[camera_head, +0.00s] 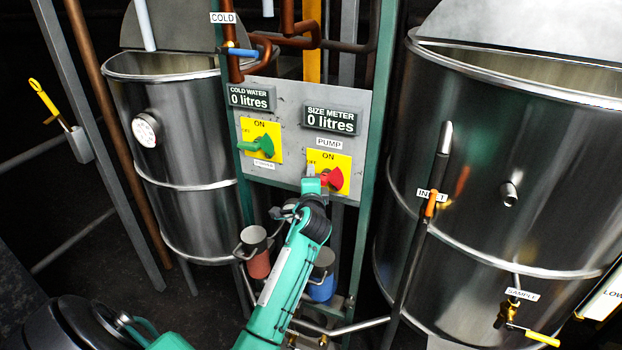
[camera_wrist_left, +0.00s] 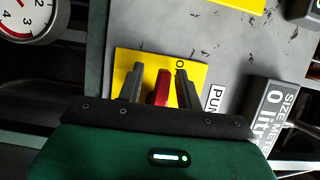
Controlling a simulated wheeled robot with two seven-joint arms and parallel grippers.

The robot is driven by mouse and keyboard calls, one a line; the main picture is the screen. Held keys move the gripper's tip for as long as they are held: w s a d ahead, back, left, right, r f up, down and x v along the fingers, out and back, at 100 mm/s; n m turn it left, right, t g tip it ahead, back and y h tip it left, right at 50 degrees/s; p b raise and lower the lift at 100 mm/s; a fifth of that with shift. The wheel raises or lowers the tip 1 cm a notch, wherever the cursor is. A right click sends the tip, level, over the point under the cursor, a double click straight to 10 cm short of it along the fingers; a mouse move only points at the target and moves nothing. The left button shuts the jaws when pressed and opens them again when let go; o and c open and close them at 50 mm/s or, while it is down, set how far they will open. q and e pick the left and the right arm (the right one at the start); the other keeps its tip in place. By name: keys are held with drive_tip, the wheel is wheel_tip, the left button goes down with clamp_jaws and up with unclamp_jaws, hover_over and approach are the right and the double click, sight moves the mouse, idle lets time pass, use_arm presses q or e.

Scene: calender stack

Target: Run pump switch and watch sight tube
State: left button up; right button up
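The pump switch is a red knob (camera_head: 332,178) on a yellow plate (camera_head: 343,160) marked ON and OFF, under a PUMP label on the grey panel. My left gripper (camera_head: 318,184) is at this knob, partly covering its plate. In the left wrist view its two dark fingers stand on either side of the red knob (camera_wrist_left: 162,88), with narrow gaps; it looks open around the knob. The size meter (camera_head: 331,120) reads 0 litres. I cannot pick out a sight tube for certain. My right gripper is not in view.
A green-knobbed switch (camera_head: 260,146) and a cold water meter (camera_head: 250,97) reading 0 litres are to the left. Steel tanks stand at left (camera_head: 180,150) and right (camera_head: 500,160). The inlet pipe (camera_head: 408,285) is to my arm's right. Red (camera_head: 257,262) and blue (camera_head: 322,285) containers are below.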

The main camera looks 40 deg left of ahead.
use_arm(q)
drive_tip(key=shift+r, duration=0.1)
drive_tip(key=b+v, duration=0.4)
drive_tip(key=v, duration=0.9)
drive_tip(key=shift+s+d, duration=0.25)
drive_tip(key=shift+s, duration=0.1)
